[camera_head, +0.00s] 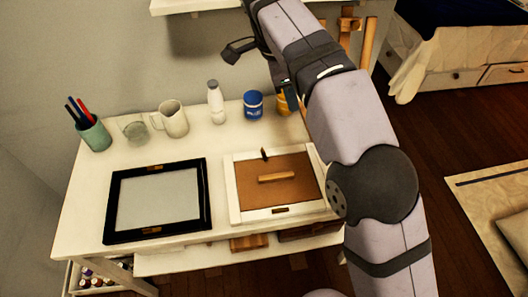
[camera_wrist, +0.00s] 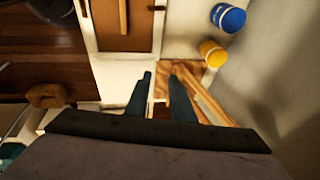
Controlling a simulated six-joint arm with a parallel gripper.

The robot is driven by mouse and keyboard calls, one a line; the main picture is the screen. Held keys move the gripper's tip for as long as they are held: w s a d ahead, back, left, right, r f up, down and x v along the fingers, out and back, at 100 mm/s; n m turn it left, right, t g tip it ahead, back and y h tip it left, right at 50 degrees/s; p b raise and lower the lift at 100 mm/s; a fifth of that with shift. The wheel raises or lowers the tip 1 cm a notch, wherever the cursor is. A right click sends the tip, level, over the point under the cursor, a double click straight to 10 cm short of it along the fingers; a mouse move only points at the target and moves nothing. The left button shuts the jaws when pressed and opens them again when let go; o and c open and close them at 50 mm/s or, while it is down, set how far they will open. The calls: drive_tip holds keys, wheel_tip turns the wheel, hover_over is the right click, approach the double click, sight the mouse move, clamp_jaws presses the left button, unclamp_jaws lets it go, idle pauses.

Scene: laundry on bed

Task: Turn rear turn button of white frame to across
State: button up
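The white frame (camera_head: 234,190) lies on the desk with its brown back panel (camera_head: 250,193) up. Its rear turn button (camera_head: 264,154) is a small dark piece at the panel's rear edge, pointing roughly front to back; it also shows at the top of the wrist view (camera_wrist: 158,8). The front turn button (camera_head: 280,211) lies along the front bar. A light wooden bar (camera_head: 276,177) lies mid-panel. My gripper (camera_wrist: 160,76) is open and empty, its two fingertips apart. It is off to the frame's right side, not touching the button; in the head view my arm hides part of it.
A black frame (camera_head: 113,205) lies to the left. Along the back stand a pen cup (camera_head: 96,136), a glass (camera_head: 135,129), a mug (camera_head: 173,119), a white bottle (camera_head: 215,104), a blue cup (camera_head: 253,105) and a yellow cup (camera_wrist: 212,53). A wall shelf (camera_head: 185,6) is above.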

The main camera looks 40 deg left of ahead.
wheel_tip(320, 180, down, 4)
drive_tip(key=s+d+n+y, duration=0.1)
drive_tip(key=s+d+n, duration=0.1)
drive_tip(key=s+n, duration=0.15)
drive_tip(key=n+g+y, duration=0.2)
drive_tip(key=n, duration=0.9)
approach(263, 150)
drive_tip(key=shift+m, duration=0.25)
drive_tip(key=s+d, duration=0.1)
drive_tip(key=d+f, duration=0.1)
drive_tip(key=d, duration=0.1)
drive_tip(key=s+d, duration=0.1)
drive_tip(key=shift+s+d+f, duration=0.2)
drive_tip(key=shift+s+f, duration=0.1)
drive_tip(key=shift+f, duration=0.1)
drive_tip(key=a+n, duration=0.1)
drive_tip(key=n, duration=0.1)
drive_tip(key=w+a+n+y, duration=0.1)
drive_tip(key=n, duration=0.1)
drive_tip(key=a+r+n+t, duration=0.1)
drive_tip(key=n, duration=0.1)
drive_tip(key=shift+w+a+r+y+b, duration=0.1)
drive_tip(key=shift+w+y+b, duration=0.2)
drive_tip(key=shift+w, duration=0.05)
drive_tip(key=shift+x, duration=3.6)
drive_tip(key=shift+w, duration=0.1)
